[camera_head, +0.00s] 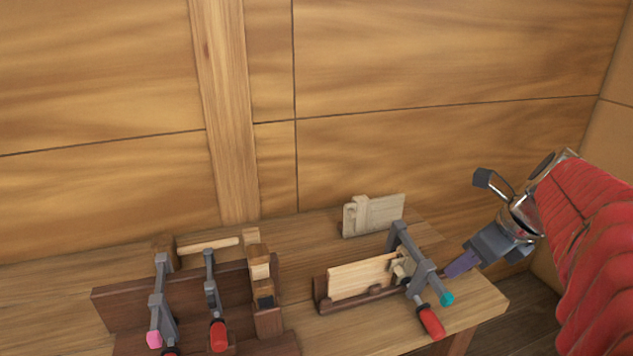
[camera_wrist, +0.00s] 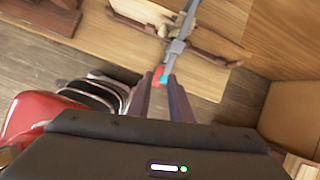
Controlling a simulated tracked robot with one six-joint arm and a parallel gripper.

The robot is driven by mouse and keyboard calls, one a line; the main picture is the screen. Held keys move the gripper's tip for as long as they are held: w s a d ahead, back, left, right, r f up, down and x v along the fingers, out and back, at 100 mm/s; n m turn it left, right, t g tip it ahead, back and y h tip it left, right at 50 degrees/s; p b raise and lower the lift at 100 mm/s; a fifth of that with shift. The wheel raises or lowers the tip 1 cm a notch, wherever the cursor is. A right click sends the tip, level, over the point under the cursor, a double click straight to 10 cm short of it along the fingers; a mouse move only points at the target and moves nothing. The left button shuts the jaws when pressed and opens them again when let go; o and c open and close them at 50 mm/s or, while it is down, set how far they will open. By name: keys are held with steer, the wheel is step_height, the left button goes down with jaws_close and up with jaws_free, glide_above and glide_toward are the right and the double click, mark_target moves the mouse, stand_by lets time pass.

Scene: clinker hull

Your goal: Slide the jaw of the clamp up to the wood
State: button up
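The grey bar clamp (camera_head: 424,271) with a teal end knob (camera_head: 447,299) and a red handle (camera_head: 430,321) is at the right end of the bench. It sits across the right end of a pale wood board (camera_head: 362,276). I cannot tell whether its sliding jaw touches the wood. My gripper (camera_head: 462,264) is just right of the clamp, apart from it. In the wrist view my two fingers (camera_wrist: 162,88) stand apart with nothing between them. The clamp's bar (camera_wrist: 174,50) and teal knob (camera_wrist: 164,79) show just beyond the tips.
The board rests in a dark wooden holder (camera_head: 320,291). Another pale wood piece (camera_head: 374,216) stands behind it. A dark rack (camera_head: 122,299) with a pink-ended clamp (camera_head: 157,300) and a red-handled clamp (camera_head: 212,295) is at left. The bench's right edge is close to my gripper.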

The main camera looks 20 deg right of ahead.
mark_target(432, 269)
steer(key=d+m, duration=0.1)
steer(key=d+r+m, duration=0.1)
steer(key=shift+s+r+m, duration=0.1)
steer(key=shift+s+m, duration=0.05)
steer(key=shift+m, duration=0.25)
steer(key=shift+w+d+x, duration=0.1)
steer(key=shift+d+x, duration=0.05)
steer(key=shift+x, duration=3.3)
steer(key=shift+w+d+x, duration=0.1)
steer(key=shift+x, duration=3.4)
steer(key=shift+s+r, duration=0.15)
steer(key=shift+s, duration=1)
steer(key=shift+c, duration=0.4)
steer(key=shift+w, duration=0.3)
steer(key=shift+w, duration=0.3)
steer(key=shift+w, duration=2.1)
